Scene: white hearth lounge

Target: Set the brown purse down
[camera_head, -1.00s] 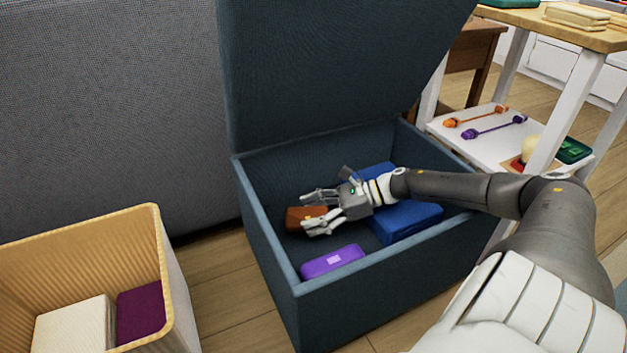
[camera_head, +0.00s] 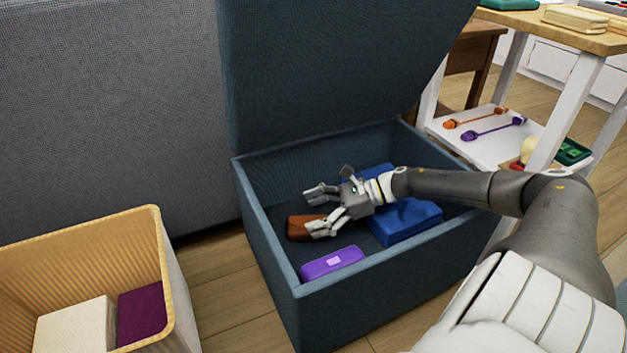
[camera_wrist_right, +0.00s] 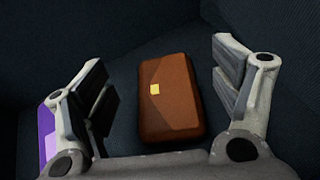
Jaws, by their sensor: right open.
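The brown purse (camera_head: 301,227) lies inside the dark blue storage box (camera_head: 291,275), near its left side. In the right wrist view the purse (camera_wrist_right: 168,98) lies flat on the dark floor of the box, with a small yellow clasp. My right gripper (camera_head: 318,211) is inside the box, just above the purse. Its fingers (camera_wrist_right: 165,85) are spread wide on both sides of the purse, with gaps between. In the head view a finger hides part of the purse. My left gripper is not in view.
In the box, a purple case (camera_head: 332,263) lies in front of the purse and blue folded items (camera_head: 407,222) lie to the right. The box's raised lid (camera_head: 335,75) stands behind.

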